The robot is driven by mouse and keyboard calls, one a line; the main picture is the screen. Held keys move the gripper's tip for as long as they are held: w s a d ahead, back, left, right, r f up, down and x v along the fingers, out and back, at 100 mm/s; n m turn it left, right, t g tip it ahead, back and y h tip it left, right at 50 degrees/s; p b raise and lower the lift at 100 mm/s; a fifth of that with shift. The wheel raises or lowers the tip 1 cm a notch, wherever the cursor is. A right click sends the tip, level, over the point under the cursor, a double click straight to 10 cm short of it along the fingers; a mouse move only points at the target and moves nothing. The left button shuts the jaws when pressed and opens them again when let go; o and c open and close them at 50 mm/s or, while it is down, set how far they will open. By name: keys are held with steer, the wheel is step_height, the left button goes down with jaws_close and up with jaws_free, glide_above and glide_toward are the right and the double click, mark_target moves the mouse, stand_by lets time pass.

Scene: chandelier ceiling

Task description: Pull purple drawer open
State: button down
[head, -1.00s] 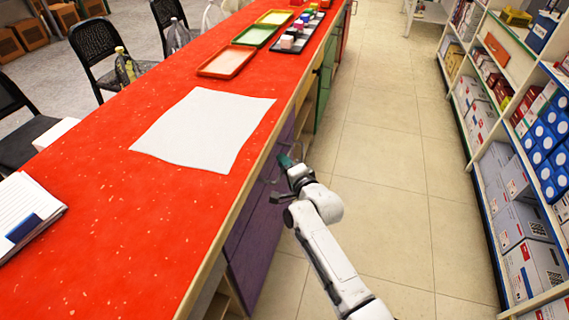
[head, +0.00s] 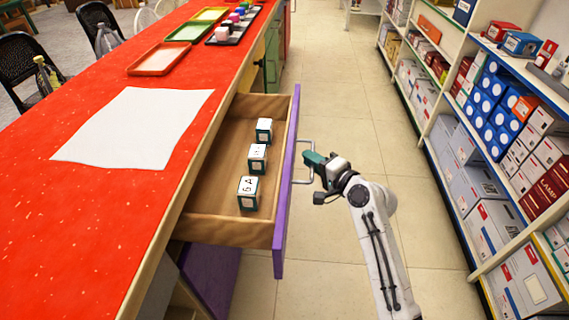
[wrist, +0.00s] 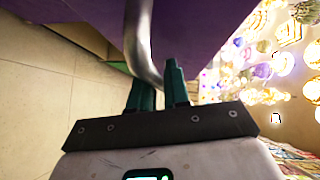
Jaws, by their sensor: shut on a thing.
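The purple drawer (head: 287,185) stands pulled out from under the red counter, its wooden inside showing. Several small white-and-green blocks lie in it in a row, such as the nearest one (head: 248,193). A metal bar handle (head: 305,160) sits on its purple front. My gripper (head: 309,158) is at the handle, on the aisle side of the drawer front. In the wrist view, the green fingers (wrist: 158,92) are closed around the metal handle (wrist: 139,45), with the purple front (wrist: 220,25) just beyond.
The red counter (head: 60,220) holds a white sheet (head: 135,130) and several trays, including an orange one (head: 159,58). Shelves (head: 436,125) with boxes line the right. The tiled aisle floor (head: 335,90) between them is clear.

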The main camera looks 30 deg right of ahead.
steer(key=s+d, duration=0.4)
steer(key=d, duration=0.1)
steer(key=shift+d+b, duration=0.35)
steer(key=shift+b, duration=0.05)
steer(key=shift+s+f, duration=0.1)
steer(key=c, duration=1.2)
jaws_free()
steer(key=shift+c, duration=0.2)
steer(key=shift+s, duration=0.1)
steer(key=s+d+r+p, duration=0.1)
steer(key=s, duration=0.9)
steer(key=shift+s+d+r, duration=0.15)
steer(key=shift+d+r, duration=0.15)
